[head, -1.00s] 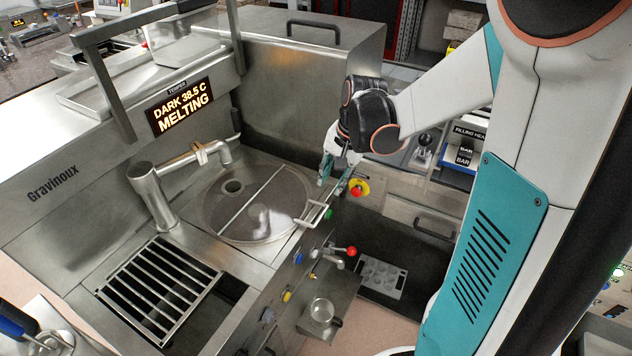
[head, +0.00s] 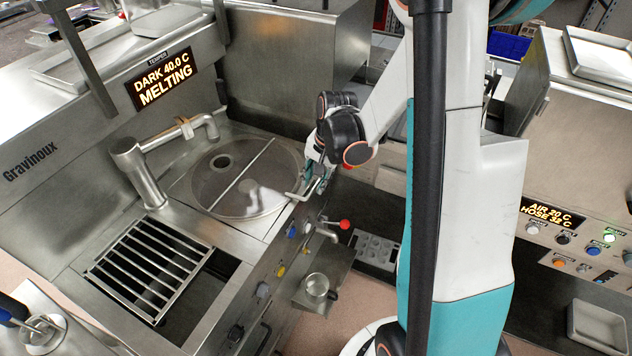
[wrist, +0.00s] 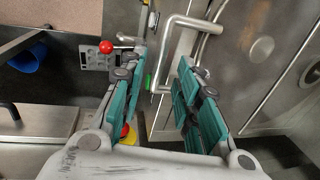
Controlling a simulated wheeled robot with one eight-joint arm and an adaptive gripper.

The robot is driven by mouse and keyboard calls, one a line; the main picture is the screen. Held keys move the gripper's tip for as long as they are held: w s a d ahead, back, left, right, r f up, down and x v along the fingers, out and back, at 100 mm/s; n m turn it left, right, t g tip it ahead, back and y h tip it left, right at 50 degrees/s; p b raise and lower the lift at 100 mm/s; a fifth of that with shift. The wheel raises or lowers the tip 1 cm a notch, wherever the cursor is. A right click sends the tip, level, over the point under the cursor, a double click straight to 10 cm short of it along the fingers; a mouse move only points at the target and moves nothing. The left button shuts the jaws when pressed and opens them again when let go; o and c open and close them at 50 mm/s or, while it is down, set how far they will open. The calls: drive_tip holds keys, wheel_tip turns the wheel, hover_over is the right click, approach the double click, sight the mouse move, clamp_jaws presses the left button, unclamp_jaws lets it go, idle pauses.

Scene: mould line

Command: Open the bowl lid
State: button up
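The bowl lid (head: 225,185) is a round, see-through cover with a metal bar across it and a small round opening. It lies flat over the bowl in the steel machine, closed. Its bent metal handle (head: 298,196) sticks out at the right edge. The handle (wrist: 168,48) shows large in the wrist view. My gripper (head: 318,180) is at the handle in the head view. In the wrist view my gripper (wrist: 161,68) has its teal fingers wide apart, with part of the handle seen between the tips. Contact cannot be told.
A bent spout pipe (head: 130,155) stands left of the lid. A slatted grate (head: 148,272) lies in front. A red-knobbed lever (head: 345,224) and several buttons line the machine's front. A metal cup (head: 317,285) stands on a small shelf below.

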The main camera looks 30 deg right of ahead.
drive_tip(key=shift+f, duration=0.4)
drive_tip(key=shift+c, duration=0.2)
clamp_jaws()
drive_tip(key=shift+w+a+r, duration=0.1)
